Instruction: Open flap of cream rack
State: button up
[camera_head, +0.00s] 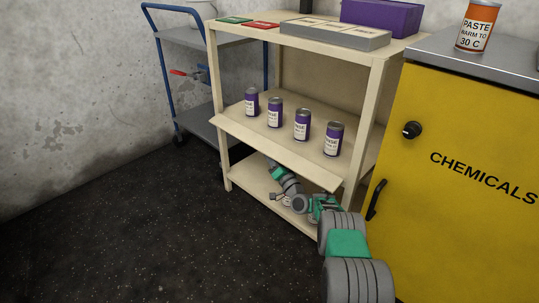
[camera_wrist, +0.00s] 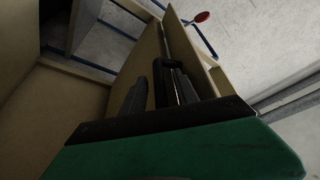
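The cream rack (camera_head: 377,85) stands against the wall, left of the yellow cabinet. Its long cream flap (camera_head: 265,147) runs along the front of the middle shelf and slopes outward and down. My arm reaches in from the lower right, beneath the flap's right part. My gripper is at the rack's lower opening, largely hidden behind the flap in the head view. In the wrist view my gripper (camera_wrist: 155,92) shows two dark fingers a little apart, with cream panels close beyond.
Several purple cans (camera_head: 302,125) stand on the middle shelf behind the flap. The yellow cabinet (camera_head: 450,190) stands close on the right, bearing a paste can (camera_head: 475,27). A blue trolley (camera_head: 195,75) is at the left. The floor (camera_head: 150,220) in front is clear.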

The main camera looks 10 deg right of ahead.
jog(key=p+v, duration=0.2)
jog(key=v, duration=0.6)
jog(key=shift+p, duration=0.4)
